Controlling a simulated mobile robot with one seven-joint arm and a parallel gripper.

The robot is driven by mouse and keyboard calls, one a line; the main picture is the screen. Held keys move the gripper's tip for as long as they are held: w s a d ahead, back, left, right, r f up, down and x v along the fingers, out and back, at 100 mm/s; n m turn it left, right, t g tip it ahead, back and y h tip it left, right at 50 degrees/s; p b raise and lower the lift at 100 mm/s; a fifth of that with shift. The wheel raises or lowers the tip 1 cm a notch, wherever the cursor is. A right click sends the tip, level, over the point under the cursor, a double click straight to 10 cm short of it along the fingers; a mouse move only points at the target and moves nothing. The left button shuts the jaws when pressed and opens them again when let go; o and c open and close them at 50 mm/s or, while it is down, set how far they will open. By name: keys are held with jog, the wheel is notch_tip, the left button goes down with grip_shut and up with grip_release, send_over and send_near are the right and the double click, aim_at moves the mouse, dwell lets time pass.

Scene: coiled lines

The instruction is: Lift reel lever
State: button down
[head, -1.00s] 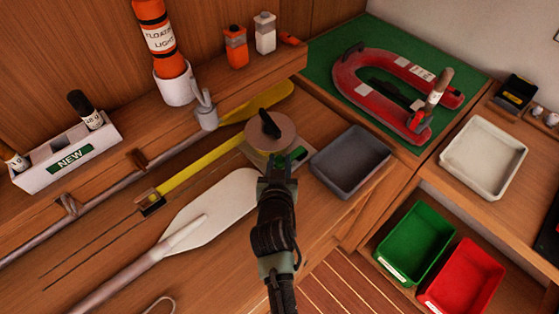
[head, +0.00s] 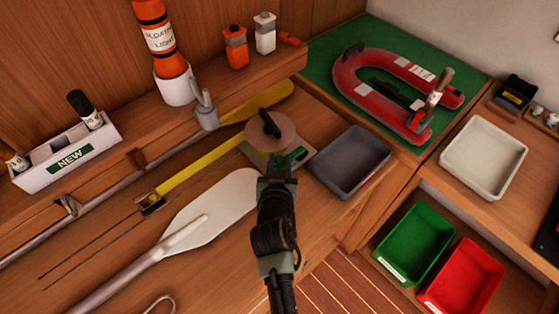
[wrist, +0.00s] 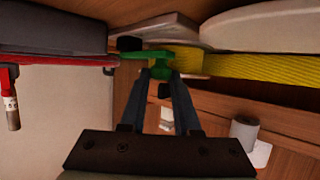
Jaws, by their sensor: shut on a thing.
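The reel (head: 270,134) is a round beige drum with a black knob on top, standing on a pale grey plate at the middle of the bench. A yellow strap (head: 195,168) runs from it to the left. A green lever (head: 299,155) sticks out at the reel's front right. The lever also shows in the wrist view (wrist: 157,57) at the fingertips. My gripper (head: 277,168) is at the reel's near side. In the wrist view, my gripper (wrist: 161,74) is shut on the green lever. My wrist hides part of the plate in the head view.
A dark grey tray (head: 350,161) stands close on the right. A white paddle (head: 213,212) lies to the left. A shelf with an orange float light (head: 158,45) runs behind. A red boat model (head: 350,77) sits on a green mat. Green and red bins are lower right.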

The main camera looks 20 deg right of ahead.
jog(key=shift+r+p, duration=0.15)
jog(key=shift+p, duration=0.15)
jog(key=r+p, duration=0.1)
jog(key=p, duration=0.1)
jog(key=r+g+y+p, duration=0.1)
jog(key=p, duration=0.2)
jog(key=shift+w+d+m, duration=0.1)
jog(key=shift+d+m, duration=0.2)
jog(key=shift+m, duration=0.1)
jog(key=y+p, duration=0.1)
jog(key=p, duration=0.1)
jog(key=d+r+m+g+p, duration=0.1)
jog(key=p, duration=0.1)
jog(key=shift+w+d+r+y, duration=0.15)
jog(key=shift+w+y, duration=0.1)
jog(key=shift+y, duration=0.15)
jog(key=shift+w+d+r+m+g+y+p, duration=0.15)
jog(key=shift+d+r+m+g+y+p, duration=0.1)
jog(key=shift+d+y+p, duration=0.15)
jog(key=shift+w+d+r+m+g+y+p, duration=0.1)
jog(key=shift+w+d+m+g+y+p, duration=0.15)
jog(key=shift+y, duration=0.25)
jog(key=shift+w+d+r+m+g+y+b, duration=0.2)
jog(key=shift+d+m+g+y, duration=0.15)
jog(key=shift+d+y, duration=0.25)
jog(key=shift+w+d+r+m+g+y+b, duration=0.15)
jog(key=shift+d+m+g+y, duration=0.2)
jog(key=shift+y, duration=0.35)
jog(key=shift+s+d, duration=0.1)
